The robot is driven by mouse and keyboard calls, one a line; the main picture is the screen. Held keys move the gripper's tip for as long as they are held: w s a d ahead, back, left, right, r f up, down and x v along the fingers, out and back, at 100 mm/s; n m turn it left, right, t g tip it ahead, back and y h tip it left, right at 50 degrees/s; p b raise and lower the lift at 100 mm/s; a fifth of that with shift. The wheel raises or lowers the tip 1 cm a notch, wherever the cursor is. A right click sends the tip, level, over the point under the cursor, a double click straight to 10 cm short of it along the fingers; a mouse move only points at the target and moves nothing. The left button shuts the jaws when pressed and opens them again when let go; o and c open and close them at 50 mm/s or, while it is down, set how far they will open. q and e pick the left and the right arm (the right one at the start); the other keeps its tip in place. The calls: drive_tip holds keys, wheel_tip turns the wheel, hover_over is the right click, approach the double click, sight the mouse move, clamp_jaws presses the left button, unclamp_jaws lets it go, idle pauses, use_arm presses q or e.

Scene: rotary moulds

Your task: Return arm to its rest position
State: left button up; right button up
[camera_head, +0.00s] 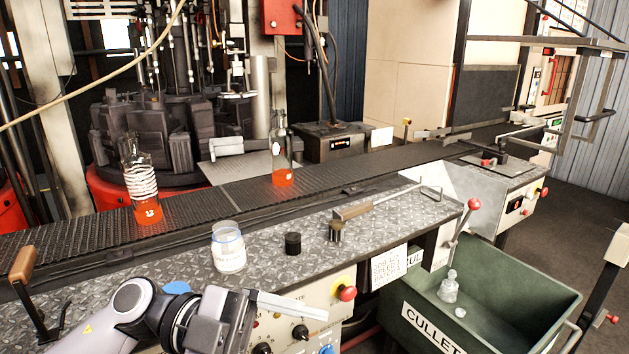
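My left arm comes in from the bottom left, low over the front of the steel-plate counter (190,262). Its gripper (310,309) points right, in front of the control panel (325,290). Its pale fingers show edge-on as one narrow bar, so I cannot tell whether they are open or shut. No object shows at the fingertips. The gripper is apart from the glass jar (229,252), the black cylinder (292,243) and the brush (336,231) on the counter. My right gripper is not in view.
Two bottles with orange-red bases, a left one (142,185) and a right one (281,155), stand on the dark conveyor (225,196). A green cullet bin (535,307) holding clear glass stands at right. A red-knobbed lever (463,226) rises beside it. A wooden-handled lever (24,275) stands at left.

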use_arm(q)
drive_tip(key=w+a+f+n+t+y+p, duration=0.15)
drive_tip(key=w+a+f+n+t, duration=0.3)
drive_tip(key=n+t, duration=0.65)
drive_tip(key=w+a+f+n+t+y, duration=0.3)
drive_tip(key=w+f+n+t, duration=0.15)
drive_tip(key=n+t, duration=0.65)
drive_tip(key=s+a+f+n+g+y, duration=0.1)
drive_tip(key=s+a+f+g+y, duration=0.1)
drive_tip(key=s+f, duration=0.3)
drive_tip(key=s+a+f+n+g+y, duration=0.2)
drive_tip(key=s+a+f+y, duration=0.2)
drive_tip(key=f, duration=0.7)
drive_tip(key=s+a+f+n+g+y, duration=0.2)
drive_tip(key=s+a+f+y, duration=0.2)
drive_tip(key=f, duration=0.4)
drive_tip(key=shift+s+a+p, duration=0.15)
drive_tip(key=shift+s+p, duration=0.3)
drive_tip(key=shift+s, duration=0.35)
